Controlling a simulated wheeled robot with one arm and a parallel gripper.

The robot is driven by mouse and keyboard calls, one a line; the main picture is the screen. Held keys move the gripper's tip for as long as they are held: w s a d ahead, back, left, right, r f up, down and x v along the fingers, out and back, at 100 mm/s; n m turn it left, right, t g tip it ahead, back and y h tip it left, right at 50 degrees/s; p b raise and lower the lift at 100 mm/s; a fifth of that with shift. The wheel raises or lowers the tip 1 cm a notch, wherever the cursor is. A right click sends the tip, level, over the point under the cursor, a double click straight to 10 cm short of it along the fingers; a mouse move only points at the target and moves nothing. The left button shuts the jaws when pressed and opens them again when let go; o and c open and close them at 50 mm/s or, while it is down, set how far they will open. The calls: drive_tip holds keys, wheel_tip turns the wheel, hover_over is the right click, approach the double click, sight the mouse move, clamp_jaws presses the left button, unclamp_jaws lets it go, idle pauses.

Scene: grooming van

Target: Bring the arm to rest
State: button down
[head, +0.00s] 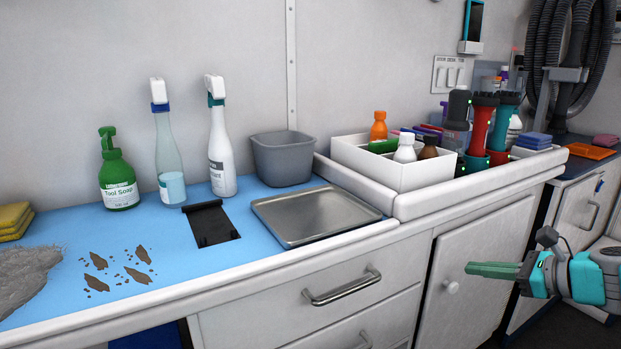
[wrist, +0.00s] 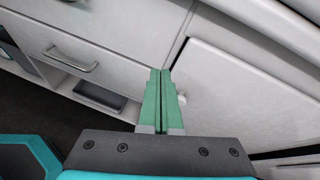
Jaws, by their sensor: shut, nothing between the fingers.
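My gripper (head: 470,269) is at the lower right of the head view, with teal housing and green fingers pointing left. It is in front of the white cabinet door (head: 465,275), below the counter edge. In the wrist view, the green fingers (wrist: 161,72) are together with nothing between them. The door knob (wrist: 182,99) shows just right of the fingertips there; I cannot tell how far apart they are in depth.
Brown dirt and grey fur lie at left. Drawer handles (head: 343,287) stick out below the counter.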

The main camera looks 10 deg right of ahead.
drive_tip(key=s+a+f+n+g, duration=0.25)
drive_tip(key=a+n, duration=0.25)
drive_tip(key=a, duration=0.3)
drive_tip(key=s+a+f+n+g, duration=0.2)
drive_tip(key=s+a+n+g, duration=0.25)
drive_tip(key=a, duration=0.45)
drive_tip(key=s+a+f+n+g, duration=0.2)
drive_tip(key=s+a+n, duration=0.1)
drive_tip(key=a+n, duration=0.4)
drive_tip(key=s+f+n+g+h, duration=0.2)
drive_tip(key=s+n, duration=0.3)
drive_tip(key=s, duration=0.3)
drive_tip(key=s+f+n+g+h+p, duration=0.1)
drive_tip(key=s+f+n+g+h, duration=0.1)
drive_tip(key=s+n+h, duration=0.3)
drive_tip(key=s+f, duration=0.1)
drive_tip(key=s, duration=0.3)
drive_tip(key=shift+n, duration=0.25)
